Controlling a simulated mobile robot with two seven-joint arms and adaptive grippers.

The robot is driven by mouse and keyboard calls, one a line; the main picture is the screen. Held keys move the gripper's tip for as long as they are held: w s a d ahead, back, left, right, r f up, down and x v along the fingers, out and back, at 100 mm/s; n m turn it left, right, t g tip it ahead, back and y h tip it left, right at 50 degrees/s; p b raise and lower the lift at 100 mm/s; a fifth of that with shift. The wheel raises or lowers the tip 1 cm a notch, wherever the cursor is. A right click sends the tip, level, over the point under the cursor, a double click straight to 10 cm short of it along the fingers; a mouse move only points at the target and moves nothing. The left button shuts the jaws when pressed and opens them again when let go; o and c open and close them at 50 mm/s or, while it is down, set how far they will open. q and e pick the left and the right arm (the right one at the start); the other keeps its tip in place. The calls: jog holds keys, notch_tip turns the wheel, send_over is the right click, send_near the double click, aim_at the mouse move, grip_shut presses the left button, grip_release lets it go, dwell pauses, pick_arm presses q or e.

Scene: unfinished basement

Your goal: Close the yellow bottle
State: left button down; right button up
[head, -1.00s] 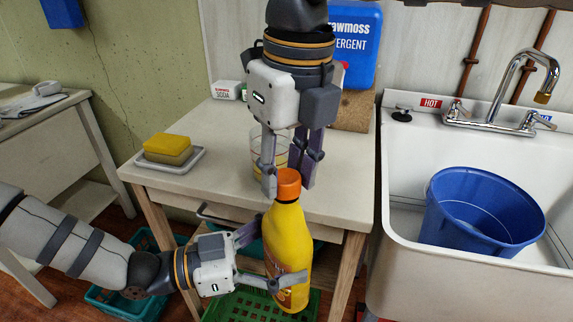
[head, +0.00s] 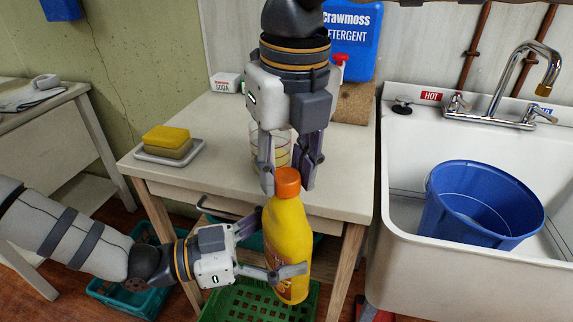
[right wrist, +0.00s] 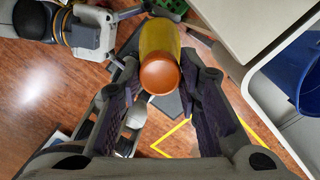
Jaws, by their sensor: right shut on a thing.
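The yellow bottle (head: 288,240) stands upright in the air in front of the small table, with an orange cap (head: 287,183) on its top. My left gripper (head: 278,245) is shut around the bottle's body from the left. My right gripper (head: 288,182) comes down from above, its fingers shut on the sides of the orange cap. In the right wrist view the round cap (right wrist: 160,77) lies between the two fingers, with the yellow body (right wrist: 160,38) beyond it. The cap's seat on the neck is hidden from above.
The table (head: 220,185) behind holds a striped glass (head: 255,155), a sponge (head: 167,140) on a dish, a soda box (head: 224,82) and a blue detergent jug (head: 355,40). A sink (head: 400,190) with a blue bucket (head: 478,205) is at the right. A green crate (head: 240,302) sits below.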

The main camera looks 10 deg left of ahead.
jog(key=m+h, duration=0.1)
jog(key=m, duration=1)
jog(key=shift+a+m+h, duration=0.1)
jog(key=shift+m+h, duration=0.2)
jog(key=m, duration=0.8)
jog(key=shift+g+h, duration=0.3)
jog(key=shift+h, duration=0.1)
jog(key=m, duration=0.4)
jog(key=shift+w, duration=0.1)
jog(key=m+g, duration=0.1)
jog(key=m, duration=0.5)
jog(key=shift+m, duration=0.4)
jog(key=o, duration=0.7)
jog(key=shift+c, duration=0.2)
